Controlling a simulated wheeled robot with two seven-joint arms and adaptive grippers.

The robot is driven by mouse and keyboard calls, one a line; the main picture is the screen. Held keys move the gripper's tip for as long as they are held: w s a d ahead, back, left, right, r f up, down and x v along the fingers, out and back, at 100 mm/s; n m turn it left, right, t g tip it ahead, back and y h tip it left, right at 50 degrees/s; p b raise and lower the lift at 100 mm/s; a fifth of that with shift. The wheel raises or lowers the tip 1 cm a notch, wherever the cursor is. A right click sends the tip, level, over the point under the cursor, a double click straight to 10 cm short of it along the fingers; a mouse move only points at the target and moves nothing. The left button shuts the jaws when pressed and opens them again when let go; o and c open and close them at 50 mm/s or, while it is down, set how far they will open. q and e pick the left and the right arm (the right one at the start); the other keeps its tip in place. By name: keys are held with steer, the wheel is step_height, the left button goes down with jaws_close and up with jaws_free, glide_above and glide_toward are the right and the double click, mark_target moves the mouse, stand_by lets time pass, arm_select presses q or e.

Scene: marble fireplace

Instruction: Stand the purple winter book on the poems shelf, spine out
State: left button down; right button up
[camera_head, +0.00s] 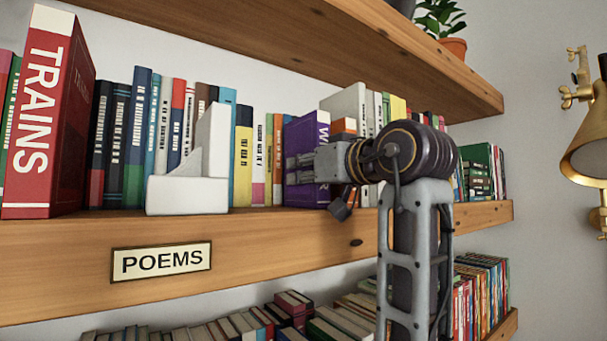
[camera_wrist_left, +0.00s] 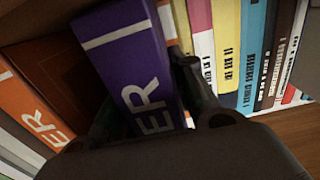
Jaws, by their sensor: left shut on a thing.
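The purple book (camera_head: 301,136) stands upright on the poems shelf (camera_head: 60,262), its foot at or just over the board; I cannot tell if it touches. A lettered face with a white "W" shows at its right, partly hidden by my gripper. In the left wrist view the purple book (camera_wrist_left: 138,60) shows white letters "ER" and a white line. My left gripper (camera_head: 303,170) is shut on it, with a finger on each side in the left wrist view (camera_wrist_left: 155,110). The shelf carries a "POEMS" label (camera_head: 160,262). My right gripper is not in view.
A white bookend (camera_head: 190,195) stands left of the purple book, before a row of books. A big red "TRAINS" book (camera_head: 42,125) stands far left. An orange book (camera_wrist_left: 35,120) is close beside my gripper. Another shelf (camera_head: 330,40) hangs above; a brass lamp (camera_head: 588,145) is right.

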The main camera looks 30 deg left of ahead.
arm_select(q)
steer(key=shift+s+d+r, duration=0.15)
steer(key=shift+d, duration=0.15)
steer(key=shift+a, duration=0.1)
steer(key=c, duration=1.2)
jaws_free()
steer(key=shift+a+f, duration=0.2)
steer(key=shift+f, duration=0.05)
steer(key=shift+o, duration=0.2)
steer(key=shift+d, duration=0.15)
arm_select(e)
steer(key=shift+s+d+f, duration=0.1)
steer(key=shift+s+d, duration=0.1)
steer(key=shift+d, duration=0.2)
arm_select(q)
steer(key=shift+r, duration=0.2)
steer(key=b+v, duration=0.1)
steer(key=v, duration=0.5)
steer(key=shift+d, duration=0.1)
steer(key=b+v, duration=0.1)
steer(key=v, duration=0.4)
steer(key=shift+d, duration=0.35)
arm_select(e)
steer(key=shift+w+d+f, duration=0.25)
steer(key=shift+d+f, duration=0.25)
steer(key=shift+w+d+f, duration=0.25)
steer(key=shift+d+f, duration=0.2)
